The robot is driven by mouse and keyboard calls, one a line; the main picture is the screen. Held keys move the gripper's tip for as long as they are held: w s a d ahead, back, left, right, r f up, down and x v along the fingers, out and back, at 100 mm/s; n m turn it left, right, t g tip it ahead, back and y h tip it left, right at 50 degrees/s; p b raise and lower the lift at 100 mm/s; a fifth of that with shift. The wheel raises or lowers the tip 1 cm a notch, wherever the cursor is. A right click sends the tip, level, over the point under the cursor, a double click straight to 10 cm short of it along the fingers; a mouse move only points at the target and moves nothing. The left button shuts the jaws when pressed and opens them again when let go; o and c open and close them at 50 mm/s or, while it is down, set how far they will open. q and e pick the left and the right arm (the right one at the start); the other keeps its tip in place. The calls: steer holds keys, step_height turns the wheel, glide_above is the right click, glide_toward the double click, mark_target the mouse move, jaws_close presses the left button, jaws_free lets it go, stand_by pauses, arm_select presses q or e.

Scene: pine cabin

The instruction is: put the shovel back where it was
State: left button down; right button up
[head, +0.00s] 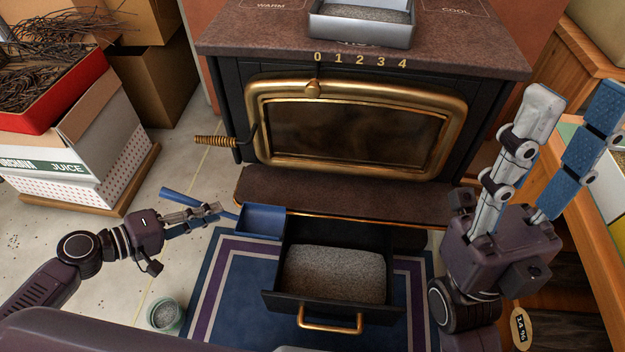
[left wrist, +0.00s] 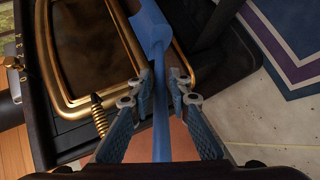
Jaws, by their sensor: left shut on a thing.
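The blue shovel (head: 264,222) has a scoop and a long handle. My left gripper (head: 214,211) is shut on its handle, and the handle's end sticks out up and left behind the fingers. The scoop shows no ash and is at the left rear corner of the open drawer; I cannot tell if they touch. In the left wrist view the shovel (left wrist: 160,90) runs between the two fingers (left wrist: 166,78). My right gripper (head: 577,98) is raised at the right, fingers apart, empty.
The stove's black drawer (head: 336,309) is pulled out and holds grey ash (head: 335,274). A metal tray (head: 362,33) of grey material sits on the stove top. A small green pot (head: 165,315) stands on the floor.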

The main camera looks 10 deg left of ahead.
arm_select(q)
steer(key=w+d, duration=0.3)
steer(key=w, duration=0.1)
steer(key=w+d, duration=0.7)
steer(key=w, duration=0.1)
steer(key=shift+w+d+r, duration=0.2)
steer(key=shift+w, duration=0.05)
steer(key=shift+w+d+f, duration=0.1)
step_height(320, 180, down, 3)
steer(key=shift+f+b, duration=0.15)
steer(key=shift+b, duration=1.05)
steer(key=shift+f, duration=0.2)
steer(key=shift+r, duration=0.1)
steer(key=c, duration=1.8)
jaws_free()
